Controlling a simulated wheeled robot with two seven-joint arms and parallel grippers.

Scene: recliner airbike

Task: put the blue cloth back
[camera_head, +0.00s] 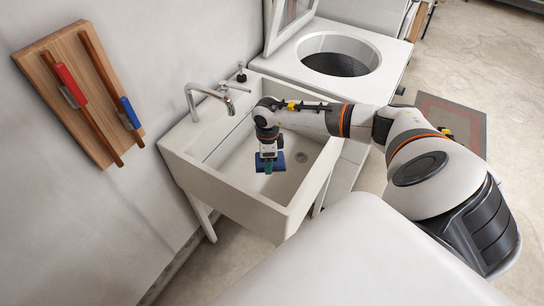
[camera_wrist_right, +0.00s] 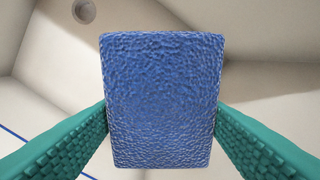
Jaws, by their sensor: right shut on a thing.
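The blue cloth (camera_wrist_right: 162,100) is a textured blue block shape that fills the middle of the right wrist view. My right gripper (camera_wrist_right: 162,135) has its green fingers on both sides of the cloth and is shut on it. In the head view the cloth (camera_head: 264,164) and right gripper (camera_head: 268,166) are over the basin of the white sink (camera_head: 233,203). I cannot tell whether the cloth touches the basin. A wooden board (camera_head: 62,88) on the wall has two brown rails; a red piece (camera_head: 67,80) and a blue piece (camera_head: 130,112) are on them. My left gripper is out of view.
A faucet (camera_head: 212,96) and a soap dispenser (camera_head: 241,73) stand at the sink's back edge. A white washer (camera_head: 338,52) with an open lid is behind the sink. A patterned mat (camera_head: 452,117) lies on the floor at right.

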